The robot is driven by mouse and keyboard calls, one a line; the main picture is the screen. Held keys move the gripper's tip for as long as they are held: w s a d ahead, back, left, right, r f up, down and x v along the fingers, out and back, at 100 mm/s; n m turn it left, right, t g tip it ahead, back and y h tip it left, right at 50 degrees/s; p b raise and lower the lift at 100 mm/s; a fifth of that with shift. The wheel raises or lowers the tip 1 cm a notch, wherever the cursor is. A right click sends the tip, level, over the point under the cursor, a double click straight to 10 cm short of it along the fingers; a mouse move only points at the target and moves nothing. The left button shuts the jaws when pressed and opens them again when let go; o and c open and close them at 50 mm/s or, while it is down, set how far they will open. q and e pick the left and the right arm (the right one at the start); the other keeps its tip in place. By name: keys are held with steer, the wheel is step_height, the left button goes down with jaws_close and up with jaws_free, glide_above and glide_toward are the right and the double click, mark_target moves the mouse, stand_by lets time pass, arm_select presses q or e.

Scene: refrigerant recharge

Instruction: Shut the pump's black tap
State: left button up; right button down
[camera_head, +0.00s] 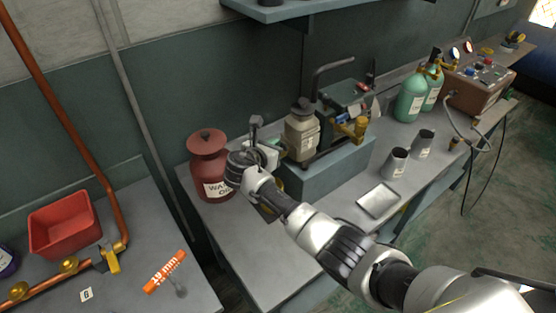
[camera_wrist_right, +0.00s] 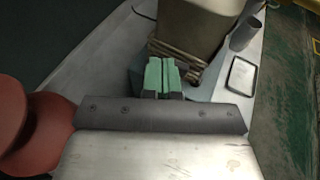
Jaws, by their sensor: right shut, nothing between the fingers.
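The pump (camera_head: 345,100) is a dark green unit with a bent black pipe, standing on a blue-grey block (camera_head: 335,170) at the back of the bench. Brass fittings (camera_head: 359,127) and small dark parts show on its right side. I cannot tell which dark part is the black tap. My right gripper (camera_head: 277,146) is left of the block, close to a cream bottle (camera_head: 301,130). In the wrist view its green fingertips (camera_wrist_right: 161,74) are together and empty, just short of a large beige body (camera_wrist_right: 205,35). I cannot tell whether they touch it. My left gripper is out of view.
A red waste oil can (camera_head: 208,160) stands close left of my right wrist. Two grey cups (camera_head: 397,162) and a metal tray (camera_head: 379,200) are on the right. Green cylinders (camera_head: 411,98) stand farther back. A shelf (camera_head: 300,9) hangs above.

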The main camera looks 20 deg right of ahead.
steer(key=shift+w+f+m+g+h+b, duration=0.2)
steer(key=shift+w+m+g+h+b, duration=0.1)
steer(key=shift+m+g+h, duration=0.25)
steer(key=shift+w+r+m+g+h+b, duration=0.15)
steer(key=shift+m+g+h+b, duration=0.2)
steer(key=shift+m+g+h, duration=0.35)
steer(key=shift+w+r, duration=0.1)
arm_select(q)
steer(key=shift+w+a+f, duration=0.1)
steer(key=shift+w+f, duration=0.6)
arm_select(e)
steer(key=shift+w+y, duration=0.15)
steer(key=shift+y, duration=0.1)
steer(key=shift+d, duration=0.1)
